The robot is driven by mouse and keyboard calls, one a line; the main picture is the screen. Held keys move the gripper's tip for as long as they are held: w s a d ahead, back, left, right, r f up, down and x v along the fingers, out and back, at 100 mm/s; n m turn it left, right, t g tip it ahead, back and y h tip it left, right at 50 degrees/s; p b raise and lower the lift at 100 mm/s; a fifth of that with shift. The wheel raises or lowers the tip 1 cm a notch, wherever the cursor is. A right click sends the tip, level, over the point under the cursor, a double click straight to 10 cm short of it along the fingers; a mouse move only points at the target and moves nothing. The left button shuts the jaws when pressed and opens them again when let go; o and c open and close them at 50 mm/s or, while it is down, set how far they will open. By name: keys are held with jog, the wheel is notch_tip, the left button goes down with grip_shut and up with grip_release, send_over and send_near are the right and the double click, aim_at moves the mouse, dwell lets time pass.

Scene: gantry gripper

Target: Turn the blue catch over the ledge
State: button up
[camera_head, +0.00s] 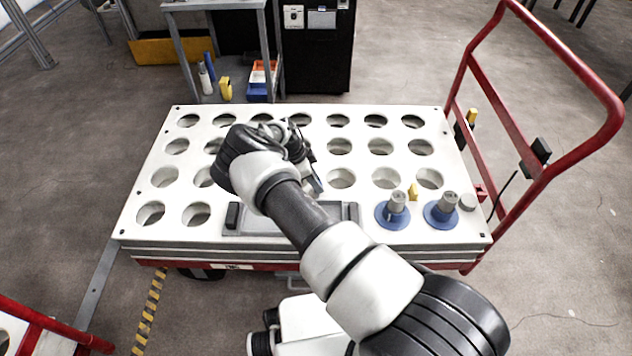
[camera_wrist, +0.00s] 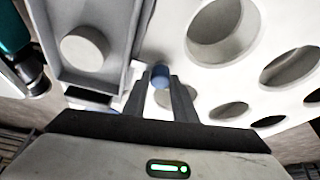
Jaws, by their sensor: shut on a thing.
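The blue catch (camera_wrist: 160,72) shows in the wrist view as a small blue rounded piece between my fingertips. My gripper (camera_wrist: 162,82) is shut on it, just beside the grey tray (camera_wrist: 118,62). Which way the catch points is hard to tell, as my fingers hide much of it. The ledge cannot be told for sure; the tray's rim runs close to the catch. In the head view my arm covers most of the gripper and hides the catch. The grey tray (camera_head: 345,211) lies in the front middle of the white cart top (camera_head: 310,158).
The white top has rows of round holes. Two blue-based grey fixtures (camera_head: 397,211) (camera_head: 441,211) and a small yellow piece (camera_head: 413,193) stand right of the tray. A black block (camera_head: 233,215) sits at the tray's left end. A red handle (camera_head: 575,60) rises at the right.

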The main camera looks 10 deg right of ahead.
jog(key=shift+a, duration=0.1)
dwell(0.3)
jog(key=o, duration=1)
jog(key=p+v, duration=0.3)
jog(key=v, duration=1.4)
jog(key=shift+r+p, duration=0.2)
jog(key=shift+p, duration=0.15)
jog(key=shift+w, duration=0.1)
